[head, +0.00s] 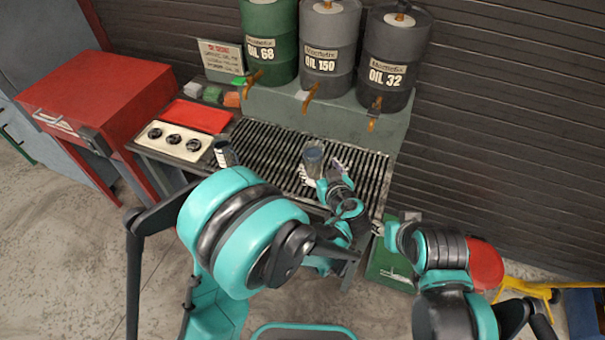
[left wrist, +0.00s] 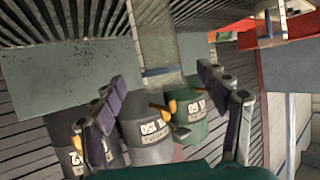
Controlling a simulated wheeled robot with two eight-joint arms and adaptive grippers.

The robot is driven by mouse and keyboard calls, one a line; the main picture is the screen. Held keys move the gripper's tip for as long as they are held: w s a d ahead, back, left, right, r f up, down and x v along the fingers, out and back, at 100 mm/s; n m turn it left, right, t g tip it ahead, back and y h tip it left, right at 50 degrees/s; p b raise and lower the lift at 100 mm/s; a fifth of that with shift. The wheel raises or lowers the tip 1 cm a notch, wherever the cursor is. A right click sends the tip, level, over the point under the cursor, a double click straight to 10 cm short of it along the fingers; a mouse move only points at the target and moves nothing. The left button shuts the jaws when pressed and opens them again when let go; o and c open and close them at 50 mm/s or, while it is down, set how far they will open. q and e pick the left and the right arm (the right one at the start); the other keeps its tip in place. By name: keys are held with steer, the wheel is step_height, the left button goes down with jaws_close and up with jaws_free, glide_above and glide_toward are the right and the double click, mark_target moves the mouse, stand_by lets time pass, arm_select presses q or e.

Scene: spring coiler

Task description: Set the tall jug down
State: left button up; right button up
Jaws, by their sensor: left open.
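A grey jug (head: 313,158) with a bluish rim is over the slatted grate (head: 268,150), under the drum taps. It looks upright; whether its base rests on the slats is hard to tell. My left gripper (head: 322,174) is at the jug's near side with its fingers spread. In the left wrist view the two fingers of the left gripper (left wrist: 165,100) stand wide apart, with the see-through jug (left wrist: 150,45) beyond and between them, clear of both pads.
A second, dark vessel (head: 224,153) with pale marks stands at the grate's left end. Drums marked OIL 68 (head: 268,55), OIL 150 (head: 328,60) and OIL 32 (head: 392,65) stand behind with taps. A dial panel (head: 172,141) and red tray (head: 195,115) lie left.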

mark_target(317, 163)
arm_select(q)
steer(key=shift+w+d+f, duration=0.1)
steer(key=shift+w+f, duration=0.1)
steer(key=shift+f, duration=0.05)
steer(key=shift+b+x, duration=0.45)
steer(key=shift+x, duration=0.8)
steer(key=b+x, duration=0.1)
steer(key=x, duration=0.1)
steer(key=b+x, duration=0.1)
steer(key=x, duration=0.1)
steer(key=shift+a+f, duration=0.2)
steer(key=shift+f, duration=0.25)
steer(key=shift+w, duration=0.25)
steer(key=c, duration=1.5)
steer(key=shift+r, duration=0.15)
